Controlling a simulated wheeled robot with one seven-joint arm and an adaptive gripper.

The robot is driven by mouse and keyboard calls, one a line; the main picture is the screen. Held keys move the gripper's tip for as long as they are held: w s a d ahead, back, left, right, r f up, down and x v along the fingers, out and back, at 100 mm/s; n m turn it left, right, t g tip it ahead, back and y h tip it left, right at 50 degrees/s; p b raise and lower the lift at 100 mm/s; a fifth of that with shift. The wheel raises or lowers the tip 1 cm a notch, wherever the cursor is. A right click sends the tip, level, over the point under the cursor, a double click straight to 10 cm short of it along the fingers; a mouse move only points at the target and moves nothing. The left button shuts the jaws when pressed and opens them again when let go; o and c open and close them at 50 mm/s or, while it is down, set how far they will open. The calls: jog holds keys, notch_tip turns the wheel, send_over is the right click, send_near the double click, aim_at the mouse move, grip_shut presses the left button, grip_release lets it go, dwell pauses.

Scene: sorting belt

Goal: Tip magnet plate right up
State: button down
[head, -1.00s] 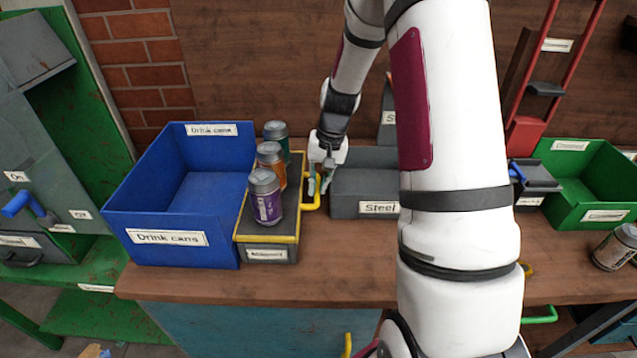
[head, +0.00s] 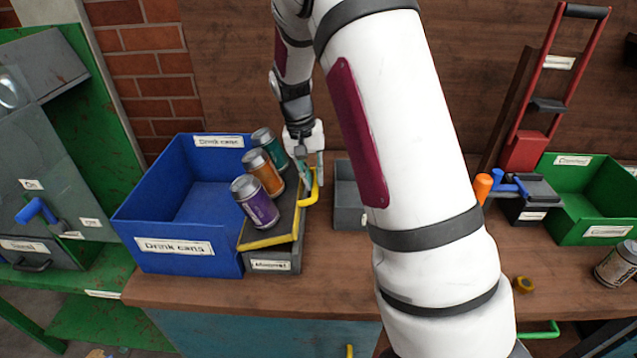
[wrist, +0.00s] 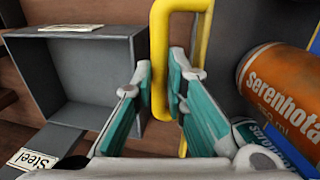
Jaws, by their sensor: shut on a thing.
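The magnet plate (head: 272,235) is a dark slab with a yellow edge on the grey magnet box (head: 270,262). It is tilted, its right side raised and its left side low towards the blue bin. A purple can (head: 255,202), an orange can (head: 263,172) and a teal can (head: 269,146) stand on it, leaning left with it. My gripper (head: 311,172) is shut on the plate's yellow handle (head: 311,194) at its right side. In the wrist view the handle (wrist: 159,60) passes between the teal fingers, and the orange can (wrist: 278,88) lies to the right.
The blue drink cans bin (head: 175,249) stands directly left of the plate. A grey steel bin (head: 346,195) is to the right, partly hidden by my arm. A green bin (head: 600,232) and a loose can (head: 618,265) are at the far right.

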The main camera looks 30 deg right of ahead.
jog(key=a+r+h, duration=0.1)
jog(key=w+a+r+g+h, duration=0.1)
jog(key=r, duration=0.1)
jog(key=w+a+r+g+h, duration=0.1)
jog(key=shift+w+a+r+b, duration=0.15)
jog(key=shift+w+r+b, duration=0.05)
jog(key=shift+r+b, duration=0.15)
jog(key=shift+w+a+r+g+h+b, duration=0.25)
jog(key=shift+w+a+r+h+b, duration=0.15)
jog(key=shift+a, duration=0.2)
jog(key=shift+w+a+r+g+h+b, duration=0.2)
jog(key=shift+w+a+r+h, duration=0.2)
jog(key=shift+a+r, duration=0.2)
jog(key=shift+w+a+r+g+h+b, duration=0.3)
jog(key=shift+w+a+r, duration=0.1)
jog(key=shift+a, duration=0.25)
jog(key=shift+w+a+r, duration=0.1)
jog(key=shift+w+a, duration=0.05)
jog(key=shift+a, duration=0.25)
jog(key=c, duration=1.6)
grip_release()
jog(key=shift+w, duration=0.1)
